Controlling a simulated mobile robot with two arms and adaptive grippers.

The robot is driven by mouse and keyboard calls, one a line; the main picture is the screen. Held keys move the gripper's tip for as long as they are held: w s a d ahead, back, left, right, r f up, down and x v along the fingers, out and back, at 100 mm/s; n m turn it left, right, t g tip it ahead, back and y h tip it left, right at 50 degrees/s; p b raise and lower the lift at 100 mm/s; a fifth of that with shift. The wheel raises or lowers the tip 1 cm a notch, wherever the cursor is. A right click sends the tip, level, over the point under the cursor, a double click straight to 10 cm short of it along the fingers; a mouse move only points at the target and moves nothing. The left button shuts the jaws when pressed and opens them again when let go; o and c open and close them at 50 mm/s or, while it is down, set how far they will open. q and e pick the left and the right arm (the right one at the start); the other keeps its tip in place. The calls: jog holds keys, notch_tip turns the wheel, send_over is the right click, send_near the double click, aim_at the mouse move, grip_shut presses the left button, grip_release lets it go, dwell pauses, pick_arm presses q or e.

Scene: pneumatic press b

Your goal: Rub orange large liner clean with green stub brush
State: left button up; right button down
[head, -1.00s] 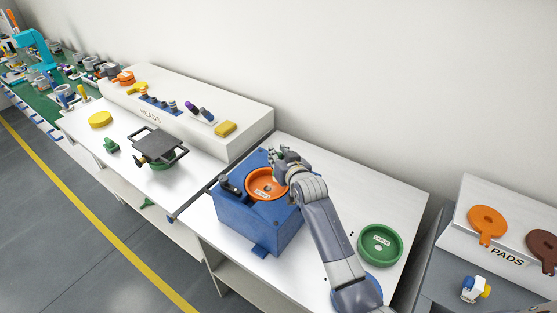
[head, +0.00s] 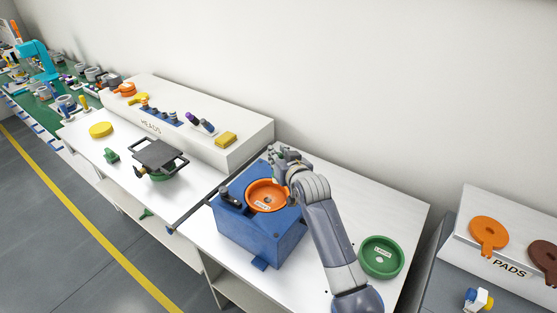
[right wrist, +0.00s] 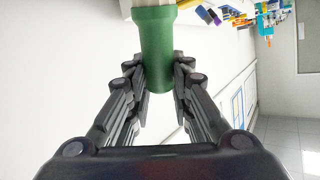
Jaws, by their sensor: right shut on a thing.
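The orange large liner (head: 267,197) is a round shallow dish with a small label, seated on top of the blue press block (head: 262,236). My right gripper (head: 284,158) is at the liner's upper right side in the head view. In the right wrist view my right gripper (right wrist: 160,95) is shut on the green handle of the stub brush (right wrist: 157,50). Pale bristles show only at the top edge of that view. In the head view the brush is mostly hidden by the gripper, and contact with the liner cannot be told. My left gripper is out of view.
A green liner (head: 381,257) lies on the white table (head: 345,190) to the right. A dark plate with handles (head: 160,155) stands on the left table. The stepped HEADS shelf (head: 190,115) is behind it. A PADS stand (head: 510,240) is at far right.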

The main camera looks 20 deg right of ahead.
jog(key=shift+f, duration=0.1)
dwell(0.3)
jog(key=shift+f+b, duration=0.4)
jog(key=shift+f, duration=0.45)
